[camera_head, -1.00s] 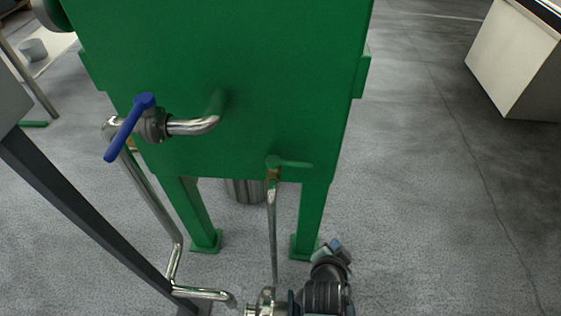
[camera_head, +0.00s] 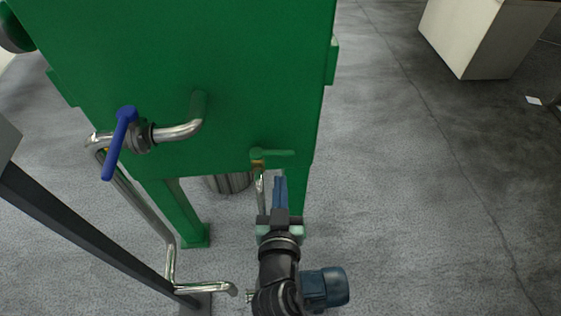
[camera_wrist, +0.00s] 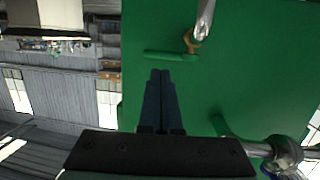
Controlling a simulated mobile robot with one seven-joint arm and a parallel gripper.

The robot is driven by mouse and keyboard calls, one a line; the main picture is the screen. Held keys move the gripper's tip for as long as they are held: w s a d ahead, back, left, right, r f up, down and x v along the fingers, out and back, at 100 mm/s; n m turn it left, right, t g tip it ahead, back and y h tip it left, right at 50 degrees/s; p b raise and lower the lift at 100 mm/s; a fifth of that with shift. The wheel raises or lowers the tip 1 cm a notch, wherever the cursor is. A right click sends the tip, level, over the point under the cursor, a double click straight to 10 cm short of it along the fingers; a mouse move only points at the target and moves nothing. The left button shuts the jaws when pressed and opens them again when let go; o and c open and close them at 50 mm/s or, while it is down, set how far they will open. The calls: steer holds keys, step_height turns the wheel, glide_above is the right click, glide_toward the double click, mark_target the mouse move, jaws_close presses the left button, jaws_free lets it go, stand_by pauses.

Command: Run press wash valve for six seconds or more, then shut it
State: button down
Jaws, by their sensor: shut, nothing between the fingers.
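A valve with a green lever (camera_head: 274,152) sits low on the front of the green tank (camera_head: 240,80), above a thin vertical pipe (camera_head: 260,195). The lever points right, roughly level. In the wrist view the same green lever (camera_wrist: 170,56) lies just beyond my fingertips, with its brass valve body (camera_wrist: 191,42) beside it. A second valve with a long blue lever (camera_head: 120,142) sits to the left on a steel pipe; its lever slants. I cannot tell by label which is the press wash valve. My gripper (camera_head: 280,180) is shut and empty, just below the green lever, seemingly apart from it.
Steel pipes (camera_head: 140,205) run down the left beside a dark post (camera_head: 80,235). Green legs (camera_head: 180,212) carry the tank. A pale cabinet (camera_head: 475,35) stands at the upper right.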

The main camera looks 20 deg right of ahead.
mark_target(285, 151)
steer(key=x, duration=0.6)
steer(key=shift+w+d+f, duration=0.1)
steer(key=shift+w, duration=0.3)
steer(key=shift+w+d, duration=0.45)
steer(key=shift+w, duration=0.1)
steer(key=shift+d+r, duration=0.1)
steer(key=shift+r, duration=0.1)
steer(key=shift+d, duration=0.1)
steer(key=shift+s, duration=0.15)
